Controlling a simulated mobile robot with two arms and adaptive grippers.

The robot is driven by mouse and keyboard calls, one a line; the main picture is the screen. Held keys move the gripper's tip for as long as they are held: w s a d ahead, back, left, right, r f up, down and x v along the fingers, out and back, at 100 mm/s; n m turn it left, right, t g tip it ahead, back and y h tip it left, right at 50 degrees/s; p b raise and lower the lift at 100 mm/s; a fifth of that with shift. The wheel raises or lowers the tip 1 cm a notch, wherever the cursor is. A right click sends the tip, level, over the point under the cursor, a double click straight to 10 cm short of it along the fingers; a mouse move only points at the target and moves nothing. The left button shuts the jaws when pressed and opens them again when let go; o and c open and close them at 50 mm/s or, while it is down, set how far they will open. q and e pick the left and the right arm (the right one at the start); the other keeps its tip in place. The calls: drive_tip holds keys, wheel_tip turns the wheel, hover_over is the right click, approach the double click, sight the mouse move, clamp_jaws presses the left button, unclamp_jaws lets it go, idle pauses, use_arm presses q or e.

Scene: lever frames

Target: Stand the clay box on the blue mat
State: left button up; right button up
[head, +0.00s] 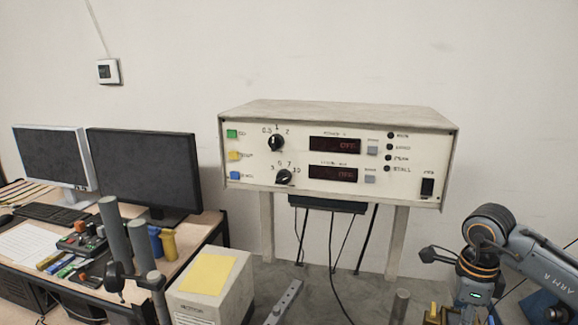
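I see no clay-coloured box and no blue mat in the head view. My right arm comes in from the right edge, with its wrist at the lower right. The fingers of my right gripper do not show; they are below the picture's bottom edge or hidden. My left gripper is not in view.
A white control box (300,125) with dials and two red displays stands on posts at the back wall. A desk at left holds two monitors (142,170), a keyboard and small coloured items. A pale box with a yellow sheet (208,273) stands at the lower middle-left.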

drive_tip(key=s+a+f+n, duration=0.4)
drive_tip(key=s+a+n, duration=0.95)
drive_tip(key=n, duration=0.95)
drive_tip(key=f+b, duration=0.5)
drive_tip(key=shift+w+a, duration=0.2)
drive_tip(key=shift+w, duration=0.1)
